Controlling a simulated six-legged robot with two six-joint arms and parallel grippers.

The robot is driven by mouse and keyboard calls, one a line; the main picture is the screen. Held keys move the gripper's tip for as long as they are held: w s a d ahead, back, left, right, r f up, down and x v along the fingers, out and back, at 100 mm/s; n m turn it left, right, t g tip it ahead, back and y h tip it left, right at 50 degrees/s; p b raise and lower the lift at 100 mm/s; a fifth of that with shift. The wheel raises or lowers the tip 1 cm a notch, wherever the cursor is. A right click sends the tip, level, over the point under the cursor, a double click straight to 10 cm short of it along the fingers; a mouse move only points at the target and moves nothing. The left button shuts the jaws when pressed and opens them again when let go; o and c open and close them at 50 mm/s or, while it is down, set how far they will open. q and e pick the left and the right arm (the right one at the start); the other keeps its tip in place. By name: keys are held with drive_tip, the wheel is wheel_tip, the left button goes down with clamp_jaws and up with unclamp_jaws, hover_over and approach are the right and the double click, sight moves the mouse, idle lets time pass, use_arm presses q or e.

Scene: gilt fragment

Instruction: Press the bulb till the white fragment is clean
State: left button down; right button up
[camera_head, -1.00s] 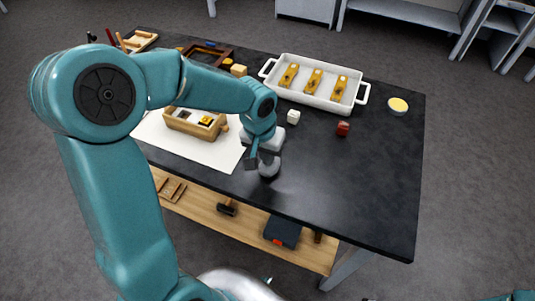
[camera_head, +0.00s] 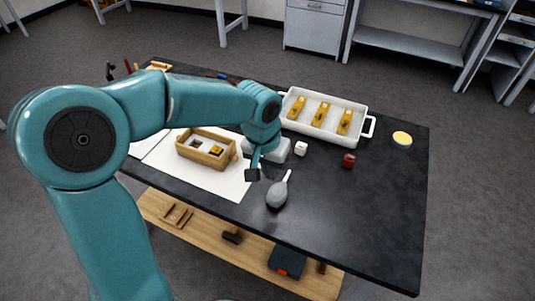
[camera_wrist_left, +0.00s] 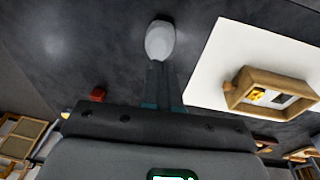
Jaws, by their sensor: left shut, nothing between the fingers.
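The grey rubber bulb (camera_head: 277,195) lies on the dark table near its front edge, its white nozzle pointing up and back. It also shows ahead of the fingers in the left wrist view (camera_wrist_left: 160,41). My left gripper (camera_head: 253,174) is shut and empty, just left of and above the bulb, apart from it. In the wrist view its closed fingers (camera_wrist_left: 159,75) point at the bulb. A wooden box (camera_head: 187,155) on a white sheet (camera_head: 228,187) holds a gold piece (camera_head: 216,151) and a pale-and-dark piece. I cannot tell which piece is the white fragment. My right gripper is out of view.
A white tray (camera_head: 369,127) with several gold pieces stands at the back. A white cube (camera_head: 300,148), a small red object (camera_head: 348,160) and a yellow-topped round dish (camera_head: 402,139) stand on the table. The table's right front is clear. A wooden shelf (camera_head: 210,240) lies below.

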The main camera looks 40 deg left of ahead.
use_arm(q)
drive_tip(key=r, duration=0.5)
drive_tip(key=shift+s+a, duration=0.2)
drive_tip(key=shift+s, duration=0.05)
drive_tip(key=shift+w, duration=0.1)
idle(0.4)
idle(0.3)
